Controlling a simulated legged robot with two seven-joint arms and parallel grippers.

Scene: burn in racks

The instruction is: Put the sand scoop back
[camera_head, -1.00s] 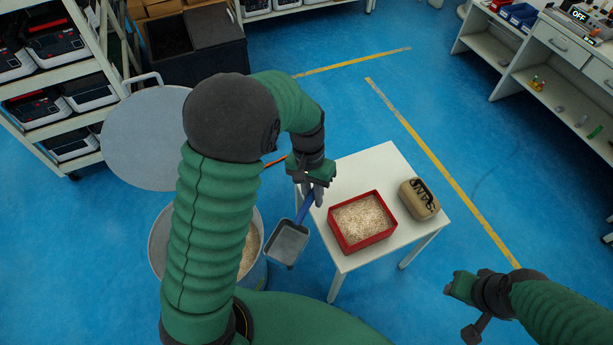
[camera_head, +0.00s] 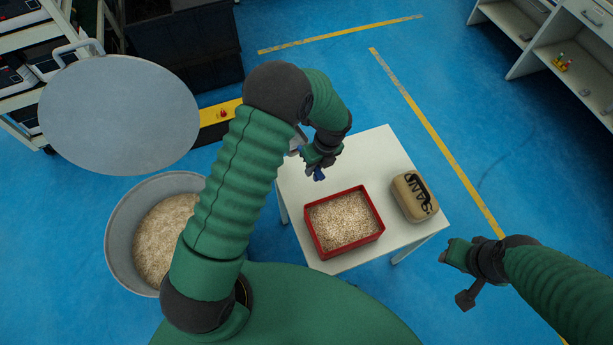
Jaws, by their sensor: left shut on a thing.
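My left gripper (camera_head: 315,169) is shut on the sand scoop, over the back left part of the white table (camera_head: 372,153). The scoop's blue handle (camera_head: 320,175) shows at the fingers. Its grey pan is mostly hidden by my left arm; only a pale bit shows between the arm links. A red tray (camera_head: 315,237) of pale grains stands at the table's front, in front of the gripper. A large round grey bin (camera_head: 122,238) with sand in it stands open on the floor left of the table. My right gripper (camera_head: 448,256) is off to the right, its fingers too small to read.
A round grey lid (camera_head: 120,115) is beyond the bin. A yellow strip with a small red item (camera_head: 221,113) lies behind my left arm. Shelves stand at back left and back right.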

